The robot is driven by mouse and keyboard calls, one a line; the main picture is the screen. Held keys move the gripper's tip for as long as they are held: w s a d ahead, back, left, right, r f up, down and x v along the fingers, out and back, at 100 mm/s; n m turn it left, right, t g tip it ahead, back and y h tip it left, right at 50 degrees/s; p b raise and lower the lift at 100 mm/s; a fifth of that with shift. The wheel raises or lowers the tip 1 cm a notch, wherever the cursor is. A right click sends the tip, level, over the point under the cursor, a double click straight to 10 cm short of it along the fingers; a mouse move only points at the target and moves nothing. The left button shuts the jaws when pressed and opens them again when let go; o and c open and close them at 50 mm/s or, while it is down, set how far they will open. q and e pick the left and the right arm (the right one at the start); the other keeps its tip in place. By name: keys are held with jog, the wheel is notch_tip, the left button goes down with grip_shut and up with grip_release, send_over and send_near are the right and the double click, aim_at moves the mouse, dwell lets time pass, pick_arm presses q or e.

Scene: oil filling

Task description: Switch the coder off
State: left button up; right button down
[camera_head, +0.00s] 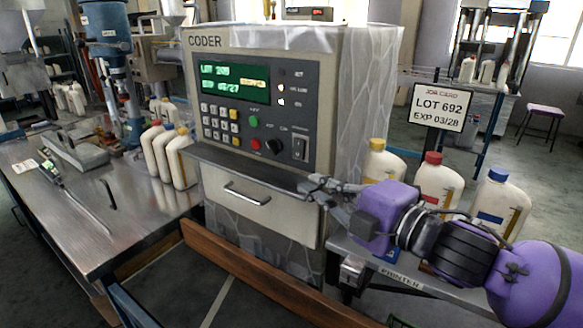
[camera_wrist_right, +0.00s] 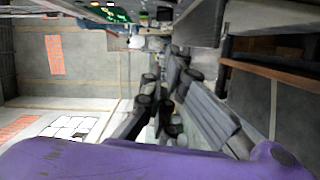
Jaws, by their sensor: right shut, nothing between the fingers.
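The coder (camera_head: 255,150) is a grey box with a dark front panel in the head view. Its green display (camera_head: 235,82) is lit with lot and expiry text, and small indicator lights show beside it. Below are a keypad (camera_head: 219,122), a green button (camera_head: 254,121), a red button (camera_head: 255,143), a black knob (camera_head: 273,146) and a switch (camera_head: 299,148) at the panel's lower right. My right gripper (camera_head: 316,186) is shut and empty, below the switch near the drawer's upper right corner; contact is unclear. Its fingers also show in the right wrist view (camera_wrist_right: 172,90). My left gripper is out of view.
A drawer with a handle (camera_head: 247,194) sits under the panel ledge. White bottles with yellow (camera_head: 378,160), red (camera_head: 438,185) and blue (camera_head: 500,205) caps stand at right, close to my right arm. A job card (camera_head: 439,107) reads LOT 692, EXP 03/28. A metal table (camera_head: 100,235) is at left.

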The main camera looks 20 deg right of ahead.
aim_at(299, 149)
jog(key=x, duration=0.3)
jog(key=d+x, duration=0.1)
jog(key=x, duration=0.3)
jog(key=w+d+x, duration=0.1)
jog(key=x, duration=0.2)
jog(key=shift+w+f+p, duration=0.25)
jog(key=shift+f+p, duration=0.1)
jog(key=shift+f, duration=0.05)
jog(key=shift+w+d, duration=0.2)
jog(key=shift+d, duration=0.2)
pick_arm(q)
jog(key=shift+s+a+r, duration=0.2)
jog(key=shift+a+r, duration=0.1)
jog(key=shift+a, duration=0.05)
pick_arm(e)
jog(key=shift+f, duration=0.1)
